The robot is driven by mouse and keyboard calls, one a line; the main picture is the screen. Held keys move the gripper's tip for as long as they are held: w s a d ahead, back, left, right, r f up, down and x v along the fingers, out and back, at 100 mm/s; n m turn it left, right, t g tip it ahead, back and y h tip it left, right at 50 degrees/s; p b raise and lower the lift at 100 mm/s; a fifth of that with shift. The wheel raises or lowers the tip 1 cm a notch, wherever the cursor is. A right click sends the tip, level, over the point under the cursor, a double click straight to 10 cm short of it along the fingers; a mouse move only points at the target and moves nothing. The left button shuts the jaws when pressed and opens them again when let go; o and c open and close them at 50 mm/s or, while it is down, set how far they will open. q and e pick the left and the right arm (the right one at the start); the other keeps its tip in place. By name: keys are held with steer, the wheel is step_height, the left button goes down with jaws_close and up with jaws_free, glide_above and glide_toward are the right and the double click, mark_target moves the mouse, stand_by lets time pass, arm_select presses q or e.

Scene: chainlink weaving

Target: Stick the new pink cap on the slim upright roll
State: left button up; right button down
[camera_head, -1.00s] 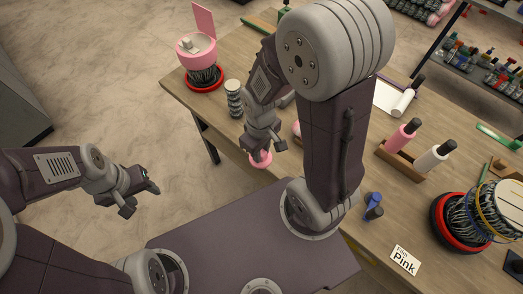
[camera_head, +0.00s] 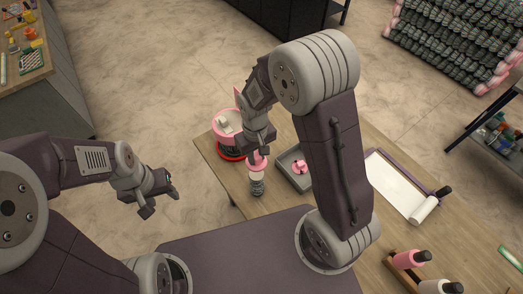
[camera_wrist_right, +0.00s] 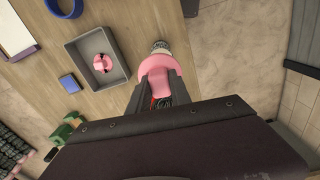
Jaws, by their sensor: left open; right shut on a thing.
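The slim upright roll (camera_head: 257,186) is a grey mesh roll standing near the table's left edge in the head view. My right gripper (camera_head: 256,152) is shut on the pink cap (camera_head: 256,164), which is at the roll's top end. In the right wrist view the pink cap (camera_wrist_right: 156,66) sits between the finger ends, and part of the roll (camera_wrist_right: 160,47) shows just beyond it. I cannot tell whether cap and roll touch. My left gripper (camera_head: 167,193) is open and empty, off to the left, clear of the table.
A pink container (camera_head: 226,121) on a red ring (camera_head: 231,154) stands behind the roll. A grey tray (camera_head: 288,158) with a pink piece (camera_head: 299,167) lies to its right.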

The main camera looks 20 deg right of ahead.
steer(key=shift+s+a+r, duration=0.25)
steer(key=shift+s+a, duration=0.05)
steer(key=shift+s, duration=0.1)
steer(key=shift+w+d+f, duration=0.1)
steer(key=shift+w+d, duration=0.15)
steer(key=shift+w, duration=0.15)
steer(key=shift+w+f, duration=0.1)
steer(key=shift+f, duration=0.15)
steer(key=shift+s+f+b, duration=0.2)
steer(key=shift+f+b, duration=0.4)
steer(key=shift+b, duration=0.1)
step_height(320, 180, down, 6)
steer(key=b, duration=0.4)
steer(key=shift+f+b, duration=0.25)
steer(key=shift+b, duration=0.15)
arm_select(q)
step_height(320, 180, down, 6)
steer(key=shift+s+r, duration=0.1)
steer(key=shift+s, duration=0.05)
arm_select(e)
steer(key=shift+f, duration=0.2)
